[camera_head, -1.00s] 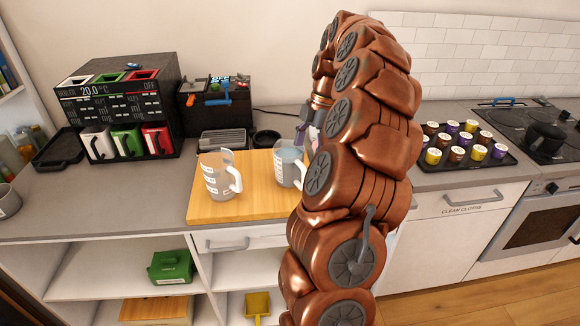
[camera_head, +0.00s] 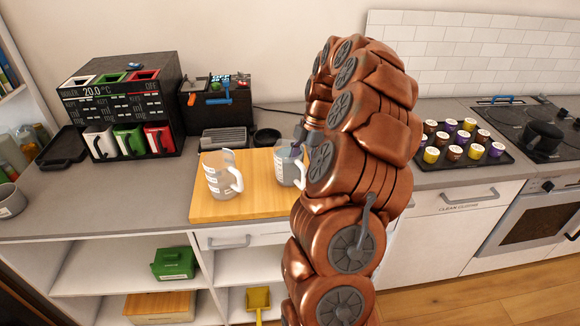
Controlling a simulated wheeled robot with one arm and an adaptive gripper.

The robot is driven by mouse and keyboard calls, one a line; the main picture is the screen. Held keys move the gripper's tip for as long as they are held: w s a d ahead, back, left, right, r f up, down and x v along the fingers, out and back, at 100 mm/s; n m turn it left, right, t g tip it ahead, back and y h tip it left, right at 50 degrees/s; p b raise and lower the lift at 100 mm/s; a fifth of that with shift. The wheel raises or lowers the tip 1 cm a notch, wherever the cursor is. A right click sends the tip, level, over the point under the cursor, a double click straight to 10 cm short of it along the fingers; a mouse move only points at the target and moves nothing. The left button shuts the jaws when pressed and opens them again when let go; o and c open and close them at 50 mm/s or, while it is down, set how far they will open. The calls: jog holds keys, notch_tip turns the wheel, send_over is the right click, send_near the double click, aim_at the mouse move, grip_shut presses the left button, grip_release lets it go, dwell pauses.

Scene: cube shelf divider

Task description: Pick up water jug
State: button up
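Two clear measuring jugs stand on a wooden board (camera_head: 240,210) on the counter. The left jug (camera_head: 217,178) looks empty and has its handle to the right. The right jug (camera_head: 287,168) looks bluish-grey inside, as if it holds water; its right side is partly hidden by my copper-coloured arm. My gripper (camera_head: 297,146) shows only in part, at the upper right of the right jug, close to its rim and handle. The fingers are mostly hidden behind my arm and the jug, so I cannot tell whether they are open or touching it.
A black machine (camera_head: 118,105) with white, green and red mugs stands at the left, beside a smaller black machine (camera_head: 215,105). A tray of coloured capsules (camera_head: 462,145) and a hob (camera_head: 520,125) with a black pot are at the right. Open shelves lie below the counter.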

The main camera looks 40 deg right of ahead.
jog(key=c, duration=1.2)
